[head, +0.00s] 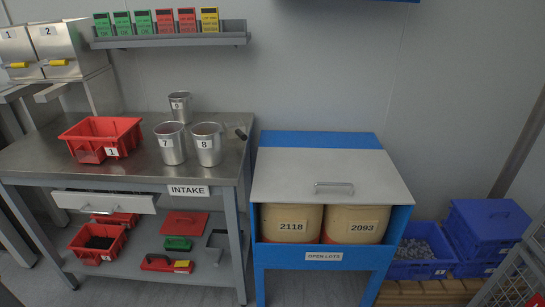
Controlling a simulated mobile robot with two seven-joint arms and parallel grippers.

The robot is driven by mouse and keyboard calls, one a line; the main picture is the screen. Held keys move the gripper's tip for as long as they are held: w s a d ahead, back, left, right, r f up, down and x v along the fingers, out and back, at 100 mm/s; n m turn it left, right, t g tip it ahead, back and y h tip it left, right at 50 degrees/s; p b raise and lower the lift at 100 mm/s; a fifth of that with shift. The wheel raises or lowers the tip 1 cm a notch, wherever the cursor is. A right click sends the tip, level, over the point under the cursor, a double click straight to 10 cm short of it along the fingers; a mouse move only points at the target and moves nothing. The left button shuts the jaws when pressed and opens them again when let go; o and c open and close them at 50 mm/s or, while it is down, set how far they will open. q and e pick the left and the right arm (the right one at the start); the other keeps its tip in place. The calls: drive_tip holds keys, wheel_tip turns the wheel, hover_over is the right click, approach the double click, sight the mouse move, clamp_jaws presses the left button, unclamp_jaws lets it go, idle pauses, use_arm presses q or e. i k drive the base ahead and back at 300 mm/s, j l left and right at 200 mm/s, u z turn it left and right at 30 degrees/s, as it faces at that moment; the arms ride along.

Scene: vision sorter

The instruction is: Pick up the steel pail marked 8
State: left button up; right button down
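The steel pail marked 8 (208,146) stands upright on the right part of the steel intake table (50,158). Its label faces me and something brownish shows at its mouth. A steel pail marked 7 (171,145) stands close on its left. A steel pail marked 9 (180,107) stands behind them near the wall. Neither of my grippers is in the head view.
A red bin marked 1 (101,139) sits left on the table. A small dark-handled item (240,133) lies right of pail 8. A shelf of coloured cards (170,41) hangs above. A blue open-lots cabinet (320,139) stands to the right, blue crates (420,250) beyond.

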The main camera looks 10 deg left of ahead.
sight(207, 136)
drive_tip(key=u, duration=2.15)
drive_tip(key=l+u, duration=0.2)
drive_tip(key=l, duration=0.7)
drive_tip(key=i, duration=0.05)
